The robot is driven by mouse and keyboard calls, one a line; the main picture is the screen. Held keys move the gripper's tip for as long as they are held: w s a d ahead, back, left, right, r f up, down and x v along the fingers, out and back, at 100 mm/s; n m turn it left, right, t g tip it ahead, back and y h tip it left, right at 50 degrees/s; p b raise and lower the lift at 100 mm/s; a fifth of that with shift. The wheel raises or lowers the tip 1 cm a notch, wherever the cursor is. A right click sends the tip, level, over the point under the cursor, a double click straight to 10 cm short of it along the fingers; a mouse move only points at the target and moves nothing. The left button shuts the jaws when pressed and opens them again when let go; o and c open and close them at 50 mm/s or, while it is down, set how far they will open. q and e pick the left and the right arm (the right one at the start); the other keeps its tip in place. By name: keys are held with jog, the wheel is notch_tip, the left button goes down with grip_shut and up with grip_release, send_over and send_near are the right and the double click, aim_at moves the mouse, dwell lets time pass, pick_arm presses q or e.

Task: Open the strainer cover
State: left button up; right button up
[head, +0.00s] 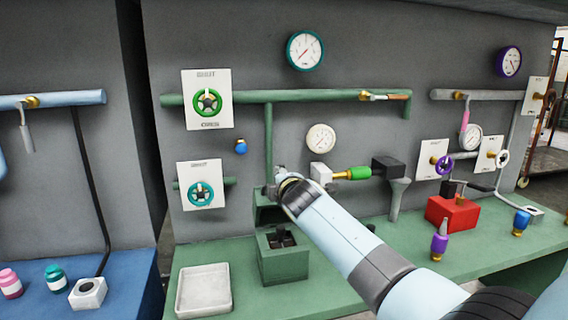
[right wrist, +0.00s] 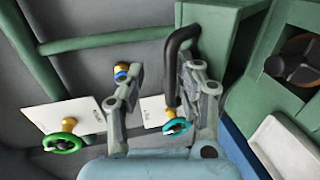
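The strainer is a green box (head: 283,262) on the green bench, with dark parts inside its open top. Its inside also shows in the right wrist view (right wrist: 296,62). The green cover (right wrist: 222,38) stands raised at the back of the box, partly hidden by my arm in the head view. A black curved handle (right wrist: 178,48) sticks out from the cover. My right gripper (right wrist: 160,68) is open, its fingers apart, with the handle between them and close to the right-hand finger. Whether they touch is unclear. My left gripper is not in view.
A white tray (head: 204,291) lies left of the strainer. Green (head: 207,102) and teal (head: 201,194) valve wheels and a blue knob (head: 241,147) are on the wall nearby. A red box (head: 452,214) and bottles stand at the right of the bench.

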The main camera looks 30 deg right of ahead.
jog(key=s+a+r+p, duration=0.1)
jog(key=s+r+p, duration=0.4)
jog(key=s+r, duration=0.2)
jog(key=shift+s+a+r+p, duration=0.2)
jog(key=shift+a+r+p, duration=0.15)
jog(key=shift+r, duration=0.45)
dwell(0.5)
jog(key=v, duration=1.2)
